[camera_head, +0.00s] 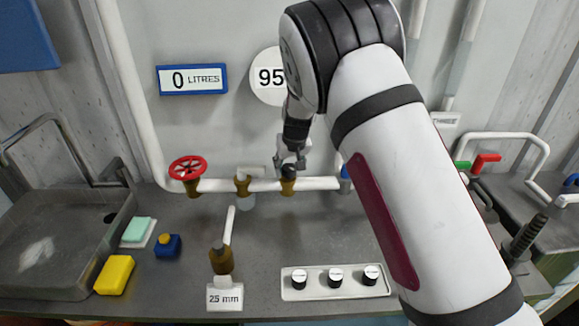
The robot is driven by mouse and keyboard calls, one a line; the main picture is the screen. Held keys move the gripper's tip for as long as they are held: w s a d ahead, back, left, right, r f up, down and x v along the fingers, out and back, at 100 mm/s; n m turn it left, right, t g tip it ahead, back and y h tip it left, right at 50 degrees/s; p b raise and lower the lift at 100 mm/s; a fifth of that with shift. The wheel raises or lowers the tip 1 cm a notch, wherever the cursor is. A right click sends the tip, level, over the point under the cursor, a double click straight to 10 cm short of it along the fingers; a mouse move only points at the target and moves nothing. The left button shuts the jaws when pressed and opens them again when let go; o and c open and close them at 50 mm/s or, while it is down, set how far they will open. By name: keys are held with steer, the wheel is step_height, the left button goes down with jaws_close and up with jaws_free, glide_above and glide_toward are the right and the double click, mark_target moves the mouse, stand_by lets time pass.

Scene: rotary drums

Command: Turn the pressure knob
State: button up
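Which part is the pressure knob is not labelled. A small dark knob (289,172) sits on a brass fitting on the white horizontal pipe. My gripper (291,163) points down at this knob from just above, with its fingertips at or very near the knob's top. The fingers are small and partly overlapped in this view, so I cannot tell whether they touch or hold it. A round white dial (270,77) reading "95" is on the wall behind, its right side hidden by my arm. A red handwheel (188,169) is at the pipe's left end.
A "0 LITRES" display (192,79) is on the wall. A plate with three black-and-white knobs (335,283) lies on the counter. A brass lever valve (221,260) stands front centre. A sink (60,245), yellow sponge (115,275) and blue block (167,246) are left. My arm hides much of the right.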

steer(key=c, duration=0.6)
steer(key=shift+a+m+h, duration=0.1)
steer(key=shift+m+h, duration=0.4)
steer(key=shift+m, duration=0.6)
steer(key=o, duration=1.2)
steer(key=shift+c, duration=0.2)
steer(key=v, duration=1.2)
steer(key=shift+s, duration=0.1)
